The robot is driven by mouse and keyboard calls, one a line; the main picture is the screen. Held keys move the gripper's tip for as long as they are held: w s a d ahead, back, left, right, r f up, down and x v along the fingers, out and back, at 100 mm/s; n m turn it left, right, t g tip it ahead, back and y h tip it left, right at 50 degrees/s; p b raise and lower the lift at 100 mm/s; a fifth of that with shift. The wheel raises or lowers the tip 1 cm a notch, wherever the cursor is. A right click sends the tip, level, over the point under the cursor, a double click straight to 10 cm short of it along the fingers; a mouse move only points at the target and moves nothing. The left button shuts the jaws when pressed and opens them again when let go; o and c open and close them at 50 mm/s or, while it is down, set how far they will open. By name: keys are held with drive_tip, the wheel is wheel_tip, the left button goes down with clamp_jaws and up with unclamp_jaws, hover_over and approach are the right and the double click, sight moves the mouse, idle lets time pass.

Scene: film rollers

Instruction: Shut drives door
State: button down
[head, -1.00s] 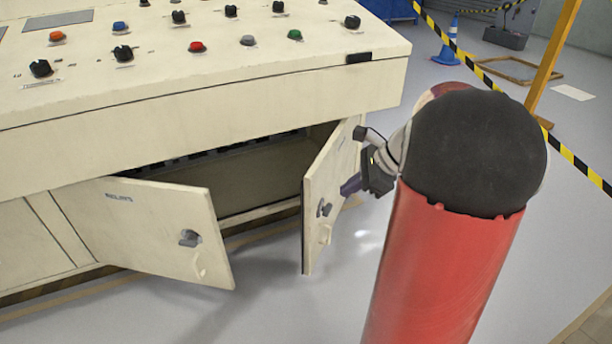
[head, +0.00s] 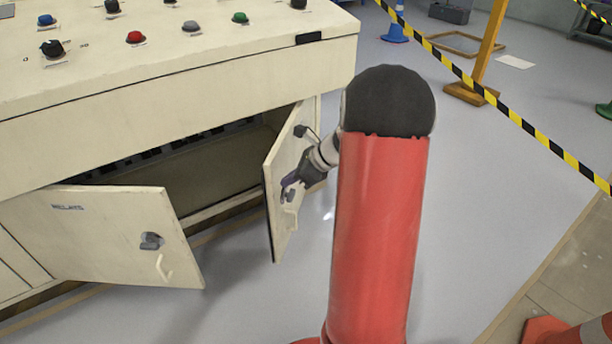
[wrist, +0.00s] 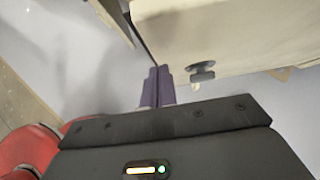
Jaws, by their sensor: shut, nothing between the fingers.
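Two cream cabinet doors stand open under the console. The left door (head: 95,235) is labelled RELAYS. The right door (head: 276,180) stands ajar at a steep angle, and no label on it is readable; it has a dark knob and a pale handle. My gripper (head: 288,188) is at the outer face of the right door, near its knob. In the wrist view my gripper's purple fingers (wrist: 157,75) are together and empty. There the right door (wrist: 235,35) lies just beyond and right of the fingertips, with its knob (wrist: 202,72) beside them. I cannot tell whether they touch.
The cream console (head: 180,85) with several buttons overhangs the doors. Grey floor (head: 480,200) is clear to the right.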

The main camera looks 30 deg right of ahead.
drive_tip(key=shift+w+a, duration=0.6)
drive_tip(key=shift+w, duration=0.05)
drive_tip(key=w+a+m+t+h+p, duration=0.2)
drive_tip(key=w+a+m+h+p, duration=0.1)
drive_tip(key=w+a, duration=1)
drive_tip(key=w+m+p, duration=0.1)
drive_tip(key=w, duration=0.3)
drive_tip(key=shift+m, duration=0.3)
drive_tip(key=shift+d, duration=0.1)
